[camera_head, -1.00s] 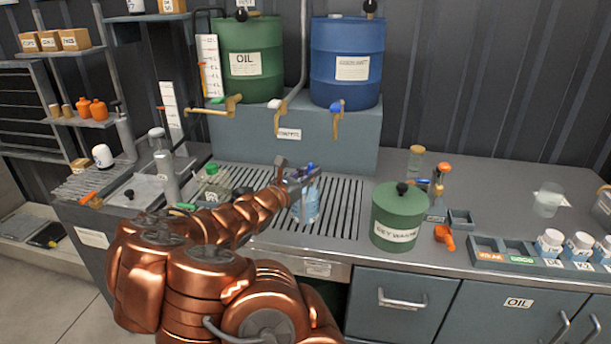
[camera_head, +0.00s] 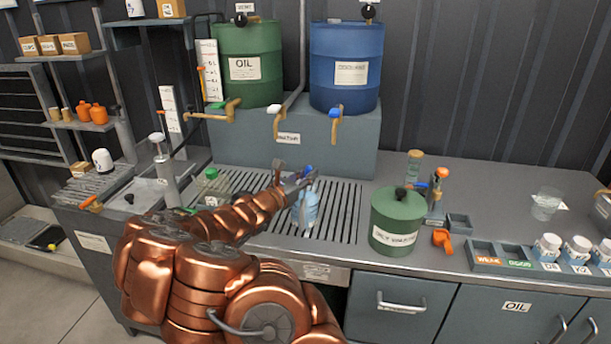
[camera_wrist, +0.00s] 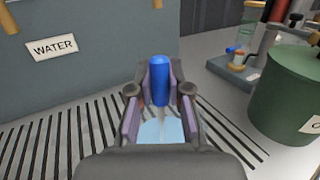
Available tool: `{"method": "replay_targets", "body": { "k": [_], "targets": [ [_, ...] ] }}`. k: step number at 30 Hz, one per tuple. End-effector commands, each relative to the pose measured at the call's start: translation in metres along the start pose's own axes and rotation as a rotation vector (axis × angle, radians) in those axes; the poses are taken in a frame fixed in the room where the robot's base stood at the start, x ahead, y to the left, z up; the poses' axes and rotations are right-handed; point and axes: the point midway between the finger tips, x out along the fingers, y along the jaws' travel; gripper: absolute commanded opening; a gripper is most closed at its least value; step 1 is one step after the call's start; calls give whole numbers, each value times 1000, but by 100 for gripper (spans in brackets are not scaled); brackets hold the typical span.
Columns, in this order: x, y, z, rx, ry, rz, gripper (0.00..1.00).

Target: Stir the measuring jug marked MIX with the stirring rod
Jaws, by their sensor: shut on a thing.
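My gripper (camera_head: 300,182) is shut on the stirring rod, whose blue handle (camera_wrist: 160,82) stands upright between the purple finger pads in the wrist view. A thin pale shaft runs down from the handle. Directly below is a clear jug holding light blue liquid (camera_wrist: 160,131); in the head view this jug (camera_head: 307,212) stands on the slotted drain grate (camera_head: 342,215). The rod's lower end appears to be in the jug, but its tip cannot be made out. My gripper hides part of the jug, and no MIX mark is readable on it.
A green lidded waste can (camera_head: 397,222) stands just right of the grate. Oil (camera_head: 248,68) and blue (camera_head: 346,65) drums with taps sit on the raised block behind. Another clear vessel (camera_head: 546,204) stands far right.

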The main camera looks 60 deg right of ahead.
Motion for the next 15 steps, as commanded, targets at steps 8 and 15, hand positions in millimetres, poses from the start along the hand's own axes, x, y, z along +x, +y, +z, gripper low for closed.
{"method": "replay_targets", "body": {
  "k": [8, 15],
  "targets": [
    [1, -1, 0, 1, 1, 2, 0],
    [2, -2, 5, 0, 1, 1, 0]
  ]
}}
